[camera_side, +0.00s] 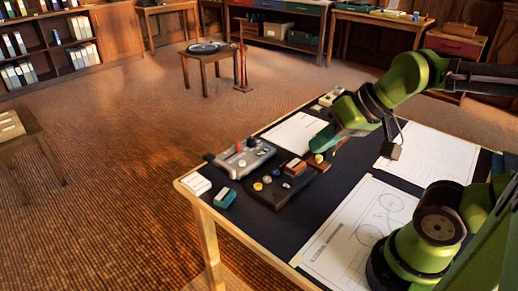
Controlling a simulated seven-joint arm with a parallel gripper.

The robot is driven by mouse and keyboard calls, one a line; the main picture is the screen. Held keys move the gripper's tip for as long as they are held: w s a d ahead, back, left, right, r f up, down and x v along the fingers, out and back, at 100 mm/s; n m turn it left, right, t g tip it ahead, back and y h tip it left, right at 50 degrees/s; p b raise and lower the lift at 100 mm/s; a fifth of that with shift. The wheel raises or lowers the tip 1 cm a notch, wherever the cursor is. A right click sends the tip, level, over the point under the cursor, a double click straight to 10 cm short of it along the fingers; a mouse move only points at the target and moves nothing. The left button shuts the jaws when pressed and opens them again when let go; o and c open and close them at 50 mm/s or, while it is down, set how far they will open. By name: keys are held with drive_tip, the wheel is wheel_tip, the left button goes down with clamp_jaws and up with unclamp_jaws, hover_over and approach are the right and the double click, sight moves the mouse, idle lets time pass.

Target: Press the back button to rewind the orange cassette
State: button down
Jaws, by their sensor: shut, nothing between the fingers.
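An orange-brown block (295,168), which looks like the orange cassette, sits on a dark panel (304,186) on the table. Several small round buttons (267,179), yellow and pale, lie on the panel's near left part. I cannot tell which one is the back button. My gripper (318,150) is shut and empty, low over the panel's far right end, to the right of the cassette. Its fingertips are small and hard to make out, and I cannot tell whether they touch anything.
A grey device (262,154) with a red part stands behind the panel. Drawing sheets (352,228) cover the right side. Bare dark tabletop shows in front of the panel.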

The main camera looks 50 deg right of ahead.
drive_tip(key=m+y, duration=0.4)
drive_tip(key=m, duration=1.1)
hover_over(279, 172)
drive_tip(key=shift+f, duration=5.3)
drive_tip(key=shift+f, duration=4.45)
drive_tip(key=shift+f, duration=0.15)
